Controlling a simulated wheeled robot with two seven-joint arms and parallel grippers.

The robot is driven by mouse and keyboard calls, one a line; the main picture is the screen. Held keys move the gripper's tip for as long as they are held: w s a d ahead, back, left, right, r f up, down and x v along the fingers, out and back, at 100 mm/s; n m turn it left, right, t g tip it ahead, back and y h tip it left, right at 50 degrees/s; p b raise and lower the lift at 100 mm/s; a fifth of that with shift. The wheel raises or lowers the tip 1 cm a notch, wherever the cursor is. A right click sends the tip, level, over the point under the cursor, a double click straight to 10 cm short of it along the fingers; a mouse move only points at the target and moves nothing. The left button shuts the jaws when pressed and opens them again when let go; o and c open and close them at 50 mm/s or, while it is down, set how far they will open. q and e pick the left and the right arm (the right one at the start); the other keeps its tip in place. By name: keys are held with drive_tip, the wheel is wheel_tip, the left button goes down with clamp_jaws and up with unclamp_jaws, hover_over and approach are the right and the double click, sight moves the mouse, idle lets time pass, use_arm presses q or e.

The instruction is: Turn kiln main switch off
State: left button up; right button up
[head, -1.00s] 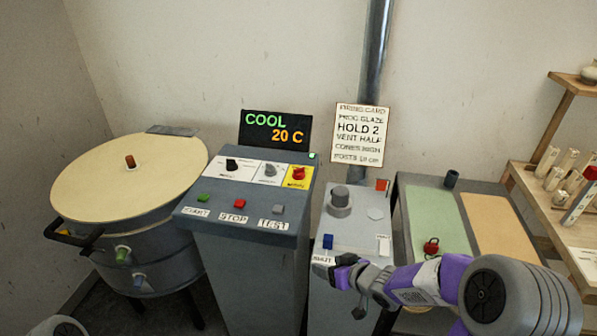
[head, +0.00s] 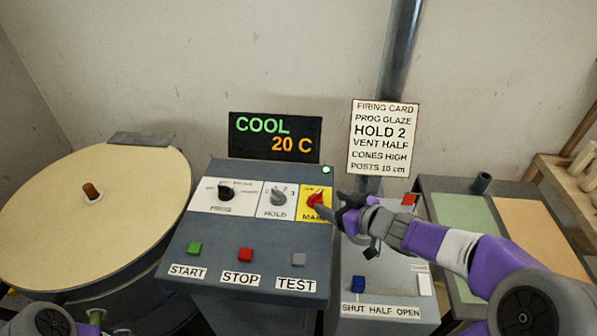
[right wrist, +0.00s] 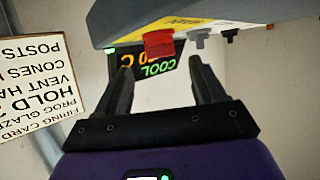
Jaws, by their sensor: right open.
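The main switch is a red knob (head: 315,200) on a yellow plate labelled MAIN, at the right end of the control panel's (head: 250,255) upper row. My right gripper (head: 342,212) is open and empty just to the right of the knob; I cannot tell in the head view whether it touches. In the right wrist view the red knob (right wrist: 158,43) lies ahead, between the lines of the two open fingers (right wrist: 158,68) and beyond their tips. The display (head: 275,137) reads COOL 20 C.
A black knob (head: 226,192) and a grey HOLD knob (head: 278,198) sit left of the main switch. START (head: 195,248), STOP (head: 245,254) and TEST (head: 298,259) buttons lie below. The round kiln (head: 130,205) stands left, and a firing card (head: 383,138) hangs behind.

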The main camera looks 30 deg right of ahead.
sight(318, 195)
drive_tip(key=shift+w, duration=0.4)
drive_tip(key=shift+w+a+f+b, duration=0.1)
drive_tip(key=shift+w+f+b, duration=0.1)
drive_tip(key=shift+b, duration=0.25)
drive_tip(key=b+x, duration=0.2)
drive_tip(key=x, duration=0.2)
drive_tip(key=shift+w+a+f+b, duration=0.1)
drive_tip(key=shift+w+f+b, duration=0.15)
drive_tip(key=shift+b, duration=0.15)
drive_tip(key=shift+w+a, duration=0.15)
drive_tip(key=shift+w, duration=0.45)
